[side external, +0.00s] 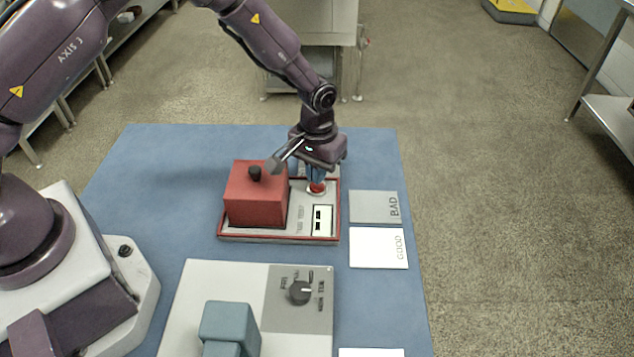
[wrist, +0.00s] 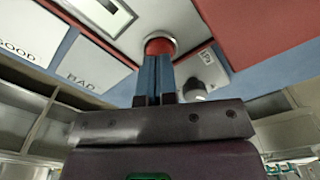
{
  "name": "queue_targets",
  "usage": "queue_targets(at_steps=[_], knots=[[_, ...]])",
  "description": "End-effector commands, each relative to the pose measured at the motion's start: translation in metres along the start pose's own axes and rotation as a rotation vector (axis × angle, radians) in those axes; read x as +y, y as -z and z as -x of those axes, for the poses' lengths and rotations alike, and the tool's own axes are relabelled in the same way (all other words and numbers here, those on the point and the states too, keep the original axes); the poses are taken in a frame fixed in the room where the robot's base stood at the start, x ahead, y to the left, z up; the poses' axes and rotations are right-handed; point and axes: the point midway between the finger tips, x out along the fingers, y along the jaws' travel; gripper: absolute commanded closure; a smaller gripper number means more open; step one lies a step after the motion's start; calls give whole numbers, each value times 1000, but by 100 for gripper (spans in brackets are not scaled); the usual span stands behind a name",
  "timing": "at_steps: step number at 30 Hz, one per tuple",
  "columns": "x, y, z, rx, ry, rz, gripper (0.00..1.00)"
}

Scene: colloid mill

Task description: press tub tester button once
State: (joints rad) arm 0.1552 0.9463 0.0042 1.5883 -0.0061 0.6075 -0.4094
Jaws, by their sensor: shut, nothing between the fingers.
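The tub tester (side external: 262,239) is a red-rimmed grey tray on the blue table, with a red block (side external: 255,200) on its left part. Its red round button (side external: 317,188) sits in a pale ring on the right part, and shows in the wrist view (wrist: 160,46) too. My gripper (side external: 316,181) points down over the button, its blue fingers together and empty. In the wrist view the fingertips (wrist: 158,57) overlap the button's edge. I cannot tell whether they touch it or whether it is pressed down.
A black knob (side external: 254,172) tops the red block, close to my wrist. A white display panel (side external: 321,220) lies in front of the button. BAD (side external: 372,207) and GOOD (side external: 375,248) plates lie to the right. A second device with a dial (side external: 300,292) stands nearer the camera.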

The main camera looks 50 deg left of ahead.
Motion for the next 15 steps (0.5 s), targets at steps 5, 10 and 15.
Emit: queue_targets(at_steps=[5,10,15], knots=[[0,0,-2,1,0,0,100],[0,0,-4,1,0,0,100],[0,0,-6,1,0,0,100]])
